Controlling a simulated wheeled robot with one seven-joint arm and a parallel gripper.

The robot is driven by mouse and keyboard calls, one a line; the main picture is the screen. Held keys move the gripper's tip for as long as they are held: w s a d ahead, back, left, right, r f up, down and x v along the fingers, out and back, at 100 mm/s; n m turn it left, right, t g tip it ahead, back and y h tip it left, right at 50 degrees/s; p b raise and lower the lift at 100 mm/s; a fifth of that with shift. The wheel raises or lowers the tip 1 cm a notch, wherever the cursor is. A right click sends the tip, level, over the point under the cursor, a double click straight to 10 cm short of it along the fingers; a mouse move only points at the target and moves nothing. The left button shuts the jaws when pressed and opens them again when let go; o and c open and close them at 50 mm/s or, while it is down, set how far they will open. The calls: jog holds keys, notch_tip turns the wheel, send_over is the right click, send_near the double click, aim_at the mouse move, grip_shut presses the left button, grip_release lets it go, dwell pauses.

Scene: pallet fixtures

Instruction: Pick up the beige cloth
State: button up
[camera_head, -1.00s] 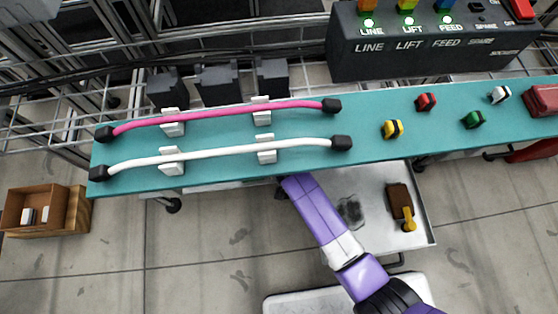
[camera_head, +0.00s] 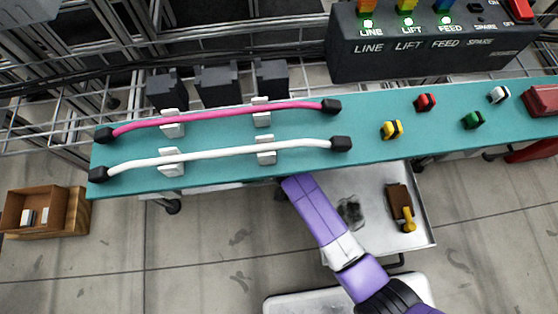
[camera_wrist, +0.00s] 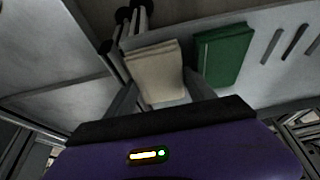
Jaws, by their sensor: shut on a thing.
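The beige cloth (camera_wrist: 156,66) shows in the wrist view as a folded stack of layers, between the two dark fingers of my gripper (camera_wrist: 160,80). The gripper is shut on its near part. A green folded cloth or book-like stack (camera_wrist: 223,54) lies just to the right of the beige cloth. In the head view my purple arm reaches under the teal bench, and the bench hides my gripper and both of these things.
The teal bench (camera_head: 220,178) carries a pink cable (camera_head: 230,110), a white cable (camera_head: 220,150) and several coloured connectors. A metal cart (camera_head: 375,215) with a brown tool stands beside my arm. Dark bars and rods (camera_wrist: 125,30) stand left of the cloth.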

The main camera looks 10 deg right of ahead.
notch_tip(320, 180, up, 4)
jog(key=shift+f+p, duration=0.25)
jog(key=shift+p, duration=0.85)
jog(key=s+p, duration=0.5)
jog(key=s, duration=1.3)
